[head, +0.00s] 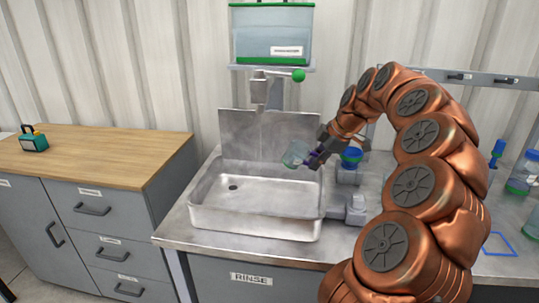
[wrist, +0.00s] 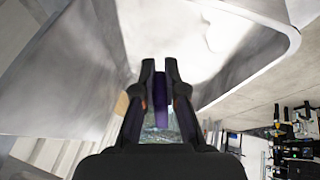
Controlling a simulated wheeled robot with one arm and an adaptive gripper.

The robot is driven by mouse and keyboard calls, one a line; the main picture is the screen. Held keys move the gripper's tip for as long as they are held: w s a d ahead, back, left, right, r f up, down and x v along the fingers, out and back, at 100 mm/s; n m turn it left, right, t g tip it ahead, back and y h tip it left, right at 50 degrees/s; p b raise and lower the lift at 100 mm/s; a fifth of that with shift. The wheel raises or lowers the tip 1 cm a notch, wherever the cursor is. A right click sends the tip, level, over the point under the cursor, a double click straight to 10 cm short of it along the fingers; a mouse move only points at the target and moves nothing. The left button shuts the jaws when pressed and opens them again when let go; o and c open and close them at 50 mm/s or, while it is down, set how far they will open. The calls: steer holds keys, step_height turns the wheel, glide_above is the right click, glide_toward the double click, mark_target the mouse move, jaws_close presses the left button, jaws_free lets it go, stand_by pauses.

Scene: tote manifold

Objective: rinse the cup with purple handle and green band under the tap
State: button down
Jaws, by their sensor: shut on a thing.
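My gripper (head: 315,157) is shut on the purple handle of a clear cup (head: 295,154) and holds it above the right rear part of the steel sink (head: 255,229). The cup looks pale and see-through; I cannot clearly make out a green band. In the wrist view the purple handle (wrist: 159,88) sits between my two dark fingers (wrist: 160,68). The tap (head: 268,90) with a green ball knob (head: 298,76) is on the wall behind the sink. The cup is below it and to its right, apart from it.
A clear tank (head: 271,30) with green edges is above the tap. A blue-topped container (head: 351,156) stands right of the cup, close to my arm. A metal fitting (head: 355,208) is at the sink's right side. A wooden-topped cabinet (head: 95,157) stands left.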

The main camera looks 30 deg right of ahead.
steer(key=s+r, duration=0.1)
steer(key=s+d+r, duration=0.1)
steer(key=s, duration=0.1)
steer(key=shift+s+d+r, duration=0.1)
steer(key=shift+s+r, duration=0.05)
steer(key=shift+r, duration=0.25)
stand_by(0.6)
